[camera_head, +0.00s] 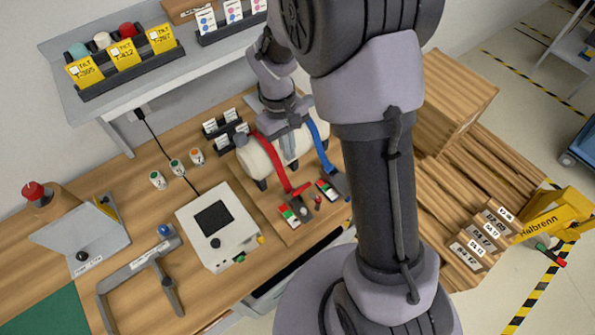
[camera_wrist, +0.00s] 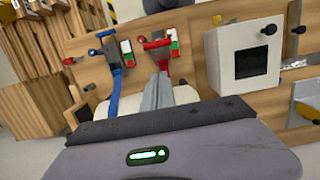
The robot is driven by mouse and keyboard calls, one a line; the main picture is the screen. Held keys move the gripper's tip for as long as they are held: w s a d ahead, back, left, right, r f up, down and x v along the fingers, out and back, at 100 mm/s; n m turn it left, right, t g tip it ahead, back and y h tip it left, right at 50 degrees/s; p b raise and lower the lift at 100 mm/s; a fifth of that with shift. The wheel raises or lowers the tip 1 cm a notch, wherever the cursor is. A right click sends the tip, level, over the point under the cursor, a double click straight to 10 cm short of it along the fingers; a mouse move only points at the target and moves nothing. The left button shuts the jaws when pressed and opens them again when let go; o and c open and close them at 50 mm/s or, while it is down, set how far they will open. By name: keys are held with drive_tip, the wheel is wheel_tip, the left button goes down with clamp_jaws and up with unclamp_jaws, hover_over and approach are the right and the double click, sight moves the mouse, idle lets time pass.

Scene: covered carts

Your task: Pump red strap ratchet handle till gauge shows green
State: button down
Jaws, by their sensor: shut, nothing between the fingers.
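The red strap (camera_head: 268,158) runs over a white cylinder (camera_head: 255,165) on a wooden board. Its red ratchet handle (camera_head: 300,190) is at the strap's near end; it also shows in the wrist view (camera_wrist: 155,44). Beside it is a small gauge (camera_head: 289,214) with red, white and green parts; it also shows in the wrist view (camera_wrist: 174,44). Its reading is too small to tell. My gripper (camera_head: 289,155) is shut and empty above the cylinder, between the red and blue straps. In the wrist view its fingers (camera_wrist: 158,92) point toward the red ratchet, apart from it.
The blue strap (camera_head: 317,135) with its own ratchet and gauge (camera_head: 327,190) lies close on the right. A white box with a dark screen (camera_head: 218,225) stands left of the board. Small labelled cups (camera_head: 177,166) and a black rack stand behind. A wooden crate (camera_head: 455,100) is right.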

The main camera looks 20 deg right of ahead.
sight(296, 192)
drive_tip(key=s+f, duration=0.1)
drive_tip(key=f, duration=0.4)
drive_tip(key=s+d+f+b, duration=0.1)
drive_tip(key=f, duration=0.1)
drive_tip(key=shift+s+f, duration=0.15)
drive_tip(key=shift+s, duration=0.2)
drive_tip(key=shift+s+d+f, duration=0.15)
drive_tip(key=shift+s+f, duration=0.2)
drive_tip(key=shift+s, duration=0.05)
